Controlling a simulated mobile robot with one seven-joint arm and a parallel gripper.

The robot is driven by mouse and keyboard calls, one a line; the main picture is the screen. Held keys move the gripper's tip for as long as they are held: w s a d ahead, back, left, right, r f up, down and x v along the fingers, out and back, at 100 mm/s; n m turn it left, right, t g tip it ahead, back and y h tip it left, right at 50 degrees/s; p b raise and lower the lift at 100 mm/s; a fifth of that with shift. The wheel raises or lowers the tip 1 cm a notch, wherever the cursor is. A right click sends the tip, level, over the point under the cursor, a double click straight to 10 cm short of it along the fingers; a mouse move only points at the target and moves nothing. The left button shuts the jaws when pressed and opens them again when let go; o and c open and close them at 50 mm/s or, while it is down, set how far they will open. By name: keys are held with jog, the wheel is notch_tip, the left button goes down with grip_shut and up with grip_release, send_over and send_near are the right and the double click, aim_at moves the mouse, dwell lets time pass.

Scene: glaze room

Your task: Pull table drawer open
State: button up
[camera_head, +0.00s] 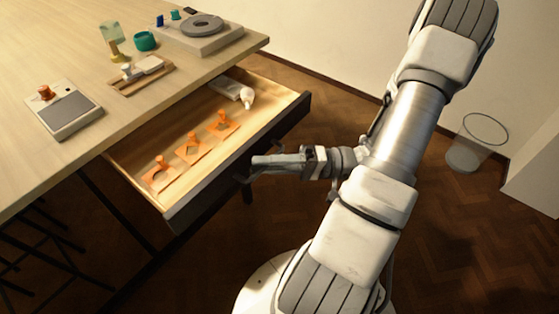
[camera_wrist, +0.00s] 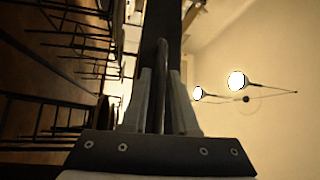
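The table drawer (camera_head: 236,142) stands well out from under the light wooden table (camera_head: 60,155), with its inside showing. It has a dark front with a dark bar handle, which I see in the wrist view (camera_wrist: 161,70). My gripper (camera_head: 252,163) is at the outer side of the drawer front, by the handle. In the wrist view my two fingers (camera_wrist: 160,85) lie on either side of the bar. Whether they press on it is too dark to tell.
The drawer holds several orange-knobbed pieces (camera_head: 193,147) and a white bottle (camera_head: 246,97). A scale (camera_head: 70,112), a teal cup (camera_head: 145,40) and a turntable device (camera_head: 202,27) stand on the table. A wire bin (camera_head: 470,150) is at right. Floor between is clear.

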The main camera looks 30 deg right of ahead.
jog(key=p+v, duration=0.1)
jog(key=v, duration=1.6)
jog(key=shift+d, duration=0.25)
